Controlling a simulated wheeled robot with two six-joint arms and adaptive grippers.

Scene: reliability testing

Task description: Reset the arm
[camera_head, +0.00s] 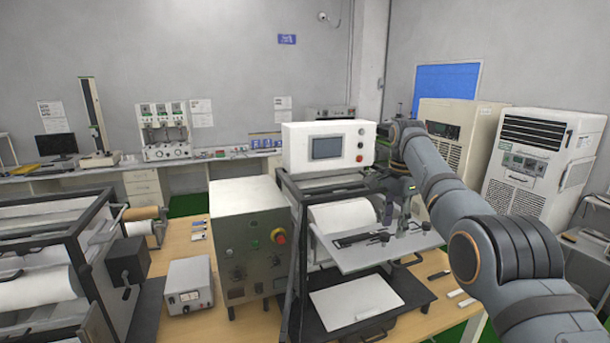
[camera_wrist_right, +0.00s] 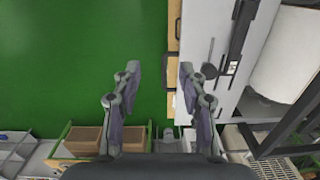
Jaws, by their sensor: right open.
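My right arm comes in from the lower right of the head view. Its right gripper (camera_head: 396,216) points down in front of the machine with the white roll, close to the right part of its pale plate (camera_head: 375,255). In the right wrist view the right gripper (camera_wrist_right: 160,74) has its two fingers apart with nothing between them. Green floor and the edge of the bench show beyond the fingertips. I cannot tell from the head view how far the fingertips are from the plate. My left gripper is not in view.
The machine has a white control box (camera_head: 328,147) on top and a grey button box (camera_head: 250,240) beside it. A small meter box (camera_head: 188,285) sits on the wooden bench. Tall white cabinets (camera_head: 530,160) stand at right. Green floor (camera_wrist_right: 80,60) is open beside the bench.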

